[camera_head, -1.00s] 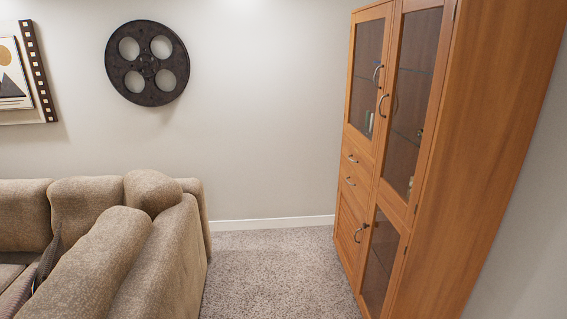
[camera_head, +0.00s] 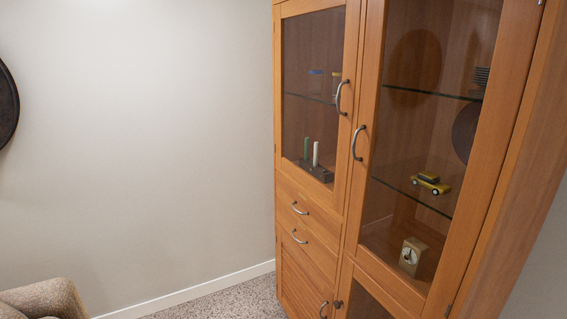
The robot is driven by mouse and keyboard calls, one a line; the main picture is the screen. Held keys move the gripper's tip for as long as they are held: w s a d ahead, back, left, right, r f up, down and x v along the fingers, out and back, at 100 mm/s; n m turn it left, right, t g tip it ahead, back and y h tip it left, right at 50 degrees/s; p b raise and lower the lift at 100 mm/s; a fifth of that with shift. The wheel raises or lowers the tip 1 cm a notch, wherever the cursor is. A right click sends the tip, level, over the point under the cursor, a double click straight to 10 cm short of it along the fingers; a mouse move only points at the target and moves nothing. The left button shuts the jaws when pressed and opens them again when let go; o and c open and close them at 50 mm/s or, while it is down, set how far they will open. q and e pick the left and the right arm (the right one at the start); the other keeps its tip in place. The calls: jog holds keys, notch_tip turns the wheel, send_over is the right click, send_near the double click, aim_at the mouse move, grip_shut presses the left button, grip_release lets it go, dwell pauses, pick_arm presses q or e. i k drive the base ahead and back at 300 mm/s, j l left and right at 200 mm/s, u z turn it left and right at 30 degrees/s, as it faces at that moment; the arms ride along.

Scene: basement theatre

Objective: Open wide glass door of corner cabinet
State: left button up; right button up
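The wooden corner cabinet (camera_head: 349,215) stands against the wall at the right of the head view. Its wide glass door (camera_head: 427,130) is on the right and is shut, with a curved metal handle (camera_head: 357,143) on its left edge. A narrower glass door (camera_head: 312,95) on the left is also shut, with its own curved handle (camera_head: 342,97) on its right edge. Behind the wide door, glass shelves hold a yellow toy car (camera_head: 430,183), and a small clock (camera_head: 412,256) stands lower down. Neither of my grippers shows in the view.
Below the narrow door are drawers with handles (camera_head: 299,208). Another glass door (camera_head: 367,303) is partly visible at the bottom. A beige sofa (camera_head: 45,300) stands at the lower left. Carpet (camera_head: 225,300) lies clear between sofa and cabinet.

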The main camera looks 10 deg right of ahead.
aim_at(335, 198)
jog(key=i+j+z, duration=0.35)
jog(key=i+z, duration=0.15)
jog(key=i+j+z, duration=0.5)
